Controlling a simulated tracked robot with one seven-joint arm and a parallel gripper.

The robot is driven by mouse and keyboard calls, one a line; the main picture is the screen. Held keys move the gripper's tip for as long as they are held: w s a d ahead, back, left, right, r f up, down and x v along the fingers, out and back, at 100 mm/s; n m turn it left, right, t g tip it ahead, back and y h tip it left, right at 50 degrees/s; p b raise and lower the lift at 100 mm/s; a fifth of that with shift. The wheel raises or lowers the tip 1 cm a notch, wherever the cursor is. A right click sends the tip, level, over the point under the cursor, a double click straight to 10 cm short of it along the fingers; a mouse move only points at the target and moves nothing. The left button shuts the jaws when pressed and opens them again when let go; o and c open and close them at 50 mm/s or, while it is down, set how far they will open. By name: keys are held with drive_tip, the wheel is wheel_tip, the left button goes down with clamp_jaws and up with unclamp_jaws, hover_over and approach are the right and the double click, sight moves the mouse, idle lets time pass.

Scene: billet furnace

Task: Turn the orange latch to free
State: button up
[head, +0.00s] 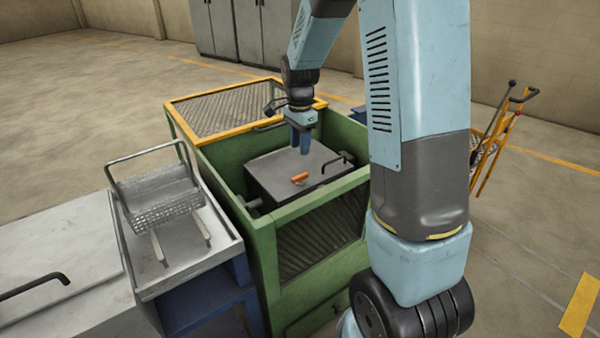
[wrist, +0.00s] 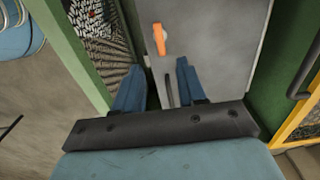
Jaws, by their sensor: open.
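The orange latch (head: 299,177) is a short bar on top of the grey lid (head: 270,170) inside the green cabinet. It also shows in the wrist view (wrist: 159,39), near the top middle, beyond my fingertips. My gripper (head: 304,150) points down over the lid, behind the latch in the head view. Its two blue fingers (wrist: 158,80) are apart with nothing between them. The latch is clear of both fingers. A dark slot or bar shows between the fingers in the wrist view; I cannot tell which.
The green cabinet (head: 225,165) has walls rising around the lid. A black handle (head: 337,161) stands at the lid's right side. A yellow-framed mesh panel (head: 240,108) lies behind. A wire basket (head: 160,203) sits on a tray to the left. An orange trolley (head: 495,130) stands at the far right.

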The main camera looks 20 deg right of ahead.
sight(300, 175)
wheel_tip(300, 175, down, 11)
drive_tip(key=shift+r, duration=0.1)
idle(0.3)
clamp_jaws()
idle(0.4)
